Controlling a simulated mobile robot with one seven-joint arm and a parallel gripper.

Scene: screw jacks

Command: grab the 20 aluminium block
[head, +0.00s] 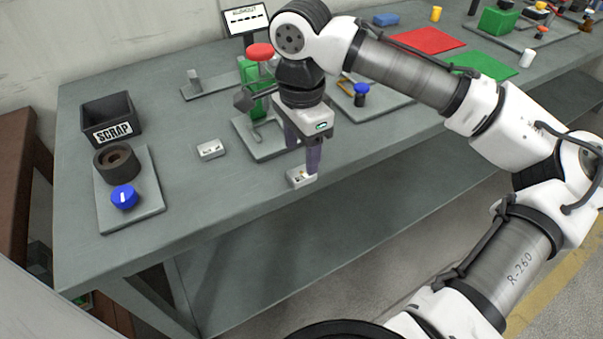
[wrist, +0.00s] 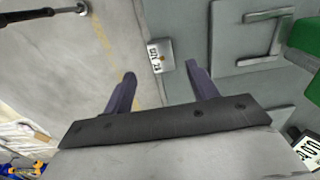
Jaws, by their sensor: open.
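A small light aluminium block (head: 298,180) with dark markings on top sits at the front edge of the bench, right by my fingertips. It also shows in the wrist view (wrist: 159,54), ahead of the gap between my fingers; its number is too small to read surely. A second similar small block (head: 211,149) lies further left on the bench, its marking also unreadable. My gripper (head: 302,160) points down, open, with nothing between its fingers. In the wrist view my gripper (wrist: 160,73) shows both purple-grey fingers apart.
A green screw jack with a red knob (head: 260,52) stands on a grey plate just behind my gripper. A scrap bin (head: 109,119) and a plate with a dark ring (head: 116,161) and blue knob (head: 124,197) are at left. The bench between is clear.

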